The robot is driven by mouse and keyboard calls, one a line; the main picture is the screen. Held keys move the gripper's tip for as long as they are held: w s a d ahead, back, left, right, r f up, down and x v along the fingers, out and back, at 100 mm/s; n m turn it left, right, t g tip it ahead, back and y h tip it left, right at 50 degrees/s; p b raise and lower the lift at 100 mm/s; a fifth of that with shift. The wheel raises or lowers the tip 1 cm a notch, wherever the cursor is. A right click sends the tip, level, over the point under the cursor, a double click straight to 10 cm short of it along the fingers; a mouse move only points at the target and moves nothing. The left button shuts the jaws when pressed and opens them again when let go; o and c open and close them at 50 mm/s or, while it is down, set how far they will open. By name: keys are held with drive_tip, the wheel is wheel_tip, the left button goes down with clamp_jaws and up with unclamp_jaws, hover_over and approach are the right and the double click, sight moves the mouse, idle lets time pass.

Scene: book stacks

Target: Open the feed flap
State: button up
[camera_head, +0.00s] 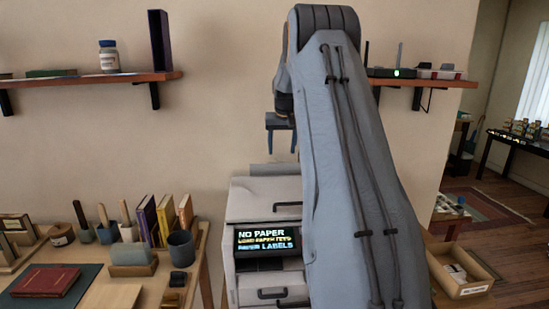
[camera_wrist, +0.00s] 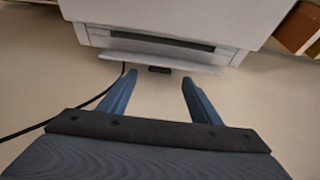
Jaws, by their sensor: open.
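A pale printer (camera_head: 262,200) stands against the wall, partly hidden behind my arm. Its lit screen reads "NO PAPER" and mentions labels. A grey slab (camera_head: 275,170) shows along its top rear. In the wrist view the printer (camera_wrist: 190,14) fills the top, with a dark slot and a pale lip (camera_wrist: 165,58) below it. A small black tab (camera_wrist: 160,70) sits at the lip; I cannot tell surely whether this is the feed flap. My gripper (camera_head: 279,148) is open and empty above the printer. In the wrist view its fingertips (camera_wrist: 160,77) straddle the tab's line, apart from it.
A desk (camera_head: 112,295) at left holds books, pots and a red book. Wall shelves (camera_head: 100,80) (camera_head: 425,82) flank my arm. An open box (camera_head: 460,272) stands at right. A black cable (camera_wrist: 85,103) runs left of my fingers.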

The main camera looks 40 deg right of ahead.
sight(281, 166)
drive_tip(key=x, duration=0.2)
drive_tip(key=p+x, duration=0.1)
drive_tip(key=x, duration=0.1)
drive_tip(key=p+x, duration=0.1)
drive_tip(key=x, duration=0.1)
drive_tip(key=shift+w+d+f, duration=0.1)
drive_tip(key=shift+w+d, duration=0.25)
drive_tip(key=shift+w, duration=0.15)
drive_tip(key=shift+w+d+f+p, duration=0.1)
drive_tip(key=shift+w+f+p, duration=0.2)
drive_tip(key=shift+f, duration=0.35)
drive_tip(key=shift+c, duration=0.2)
